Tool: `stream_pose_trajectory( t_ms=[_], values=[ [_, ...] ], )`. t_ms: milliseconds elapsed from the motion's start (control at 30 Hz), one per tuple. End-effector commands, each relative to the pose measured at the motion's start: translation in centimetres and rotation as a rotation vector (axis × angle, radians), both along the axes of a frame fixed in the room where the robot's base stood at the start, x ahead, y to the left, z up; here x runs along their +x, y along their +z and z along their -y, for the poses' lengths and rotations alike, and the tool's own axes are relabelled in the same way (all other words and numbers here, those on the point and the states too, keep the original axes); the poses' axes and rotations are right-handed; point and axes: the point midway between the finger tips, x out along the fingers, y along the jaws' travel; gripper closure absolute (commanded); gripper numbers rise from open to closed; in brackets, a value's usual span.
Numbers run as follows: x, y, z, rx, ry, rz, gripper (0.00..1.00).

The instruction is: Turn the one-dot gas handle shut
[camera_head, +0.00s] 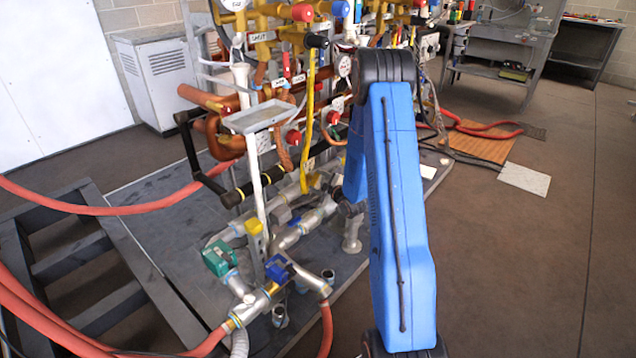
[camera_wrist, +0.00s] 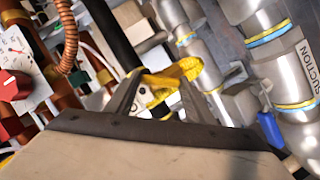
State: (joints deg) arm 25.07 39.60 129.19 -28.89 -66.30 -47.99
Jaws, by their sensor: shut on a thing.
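In the wrist view a yellow lever handle (camera_wrist: 188,69) lies between the two dark fingers of my gripper (camera_wrist: 160,84). The fingers are shut on the handle, which runs from upper right to lower left across the jaws. A small white tag (camera_wrist: 145,98) with a dark mark sits beside it, partly hidden; I cannot count its dots. In the head view my blue arm reaches down to the pipe rack, and it hides the gripper and the held handle.
A red knob (camera_wrist: 14,85) and a coiled copper tube (camera_wrist: 68,35) are left of the gripper; silver pipes (camera_wrist: 245,45) are right. Red hoses (camera_head: 110,210) cross the left; right floor is open.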

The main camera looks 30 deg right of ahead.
Motion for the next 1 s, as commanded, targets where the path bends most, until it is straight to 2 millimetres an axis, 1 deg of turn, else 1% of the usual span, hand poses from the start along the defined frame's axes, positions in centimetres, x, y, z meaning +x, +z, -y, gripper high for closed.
stream_pose_trajectory(
  t_ms=[267, 800, 1000],
  values=[
    [0.01, 0.15, 0.14, 0.115, -0.001, -0.042, 0.74],
    [0.10, 0.24, 0.46, 0.560, -0.001, -0.204, 0.74],
    [0.10, 0.19, 0.52, 0.695, -0.001, -0.254, 0.74]
  ],
)
